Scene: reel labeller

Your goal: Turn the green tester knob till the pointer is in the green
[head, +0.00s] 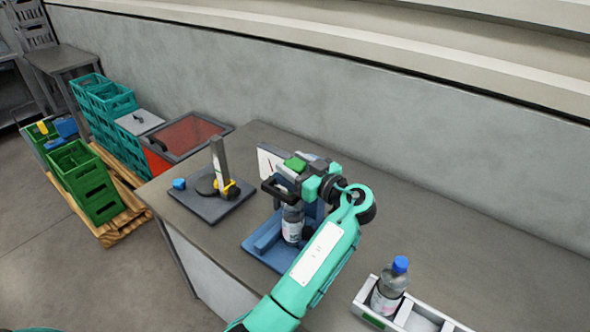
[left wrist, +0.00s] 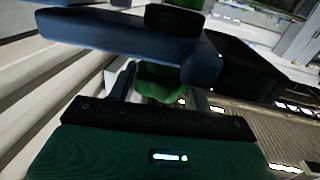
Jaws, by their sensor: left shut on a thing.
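The tester has a blue base (head: 262,246) and stands on the grey bench. A clear bottle (head: 292,224) stands upright in it. Its white dial card (head: 267,160) shows partly behind my left gripper; a thin dark reddish pointer line is on it, too small to read against any green zone. My left gripper (head: 277,187) is at the tester's top, above the bottle, and shut on the green knob (left wrist: 160,84). The knob shows in the left wrist view just beyond the gripper body, under a blue bar; the grip itself is mostly hidden. My right gripper is out of view.
A white tray (head: 423,317) with a blue-capped bottle (head: 390,287) is at the front right. Green crates (head: 85,183) stand on a pallet at left. The bench's back right is clear.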

